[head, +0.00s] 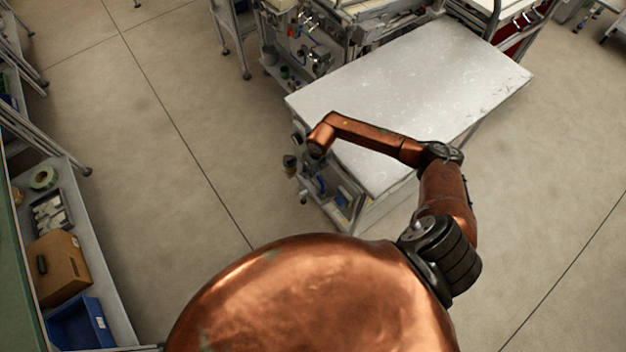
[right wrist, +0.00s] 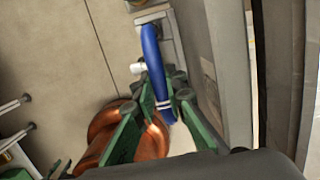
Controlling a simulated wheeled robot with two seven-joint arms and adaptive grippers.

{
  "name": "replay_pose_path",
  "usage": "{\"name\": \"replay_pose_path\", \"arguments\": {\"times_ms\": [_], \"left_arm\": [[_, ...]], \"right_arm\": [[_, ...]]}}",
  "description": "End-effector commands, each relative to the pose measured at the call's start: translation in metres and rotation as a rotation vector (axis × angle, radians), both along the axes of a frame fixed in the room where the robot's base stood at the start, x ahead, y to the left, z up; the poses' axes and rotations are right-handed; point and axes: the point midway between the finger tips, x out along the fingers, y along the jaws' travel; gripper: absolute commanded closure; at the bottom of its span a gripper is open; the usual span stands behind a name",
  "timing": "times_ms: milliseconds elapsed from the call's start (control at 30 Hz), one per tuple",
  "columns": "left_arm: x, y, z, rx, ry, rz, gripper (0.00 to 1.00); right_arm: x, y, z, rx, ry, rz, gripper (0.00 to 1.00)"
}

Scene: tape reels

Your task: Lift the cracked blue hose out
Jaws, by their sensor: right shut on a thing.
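The blue hose (right wrist: 151,55) runs down the middle of the right wrist view, with pale bands near its lower end. My right gripper (right wrist: 160,103) has its green fingers on either side of the hose's lower part and is shut on it. I cannot make out a crack. In the head view a small blue piece (head: 320,184) shows at the near end of the machine, below my right wrist; I cannot tell if it is the same hose. My right gripper is hidden there behind my wrist. My left gripper is in neither view.
The machine's pale flat top (head: 420,85) lies beyond and beside my right forearm. A side shelf at the left holds a cardboard box (head: 58,268), a blue bin (head: 82,325) and a tape reel (head: 44,178). The floor between shelf and machine is clear.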

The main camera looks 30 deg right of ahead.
Motion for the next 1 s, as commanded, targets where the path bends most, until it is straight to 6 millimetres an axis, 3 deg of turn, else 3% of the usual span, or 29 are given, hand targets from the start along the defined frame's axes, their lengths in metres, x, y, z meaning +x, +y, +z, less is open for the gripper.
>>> {"name": "replay_pose_path", "arguments": {"times_ms": [367,567,733,1000], "left_arm": [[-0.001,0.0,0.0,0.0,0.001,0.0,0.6],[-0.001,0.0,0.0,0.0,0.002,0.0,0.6],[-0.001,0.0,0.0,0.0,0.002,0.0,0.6],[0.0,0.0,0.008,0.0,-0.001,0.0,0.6]], "right_arm": [[0.001,0.0,0.001,0.0,-0.001,0.0,1.0],[0.001,-0.001,0.011,-0.001,-0.003,0.001,1.0],[0.001,0.0,0.036,-0.002,-0.005,0.002,1.0],[-0.044,0.028,0.095,-0.001,-0.004,0.006,1.0]]}}
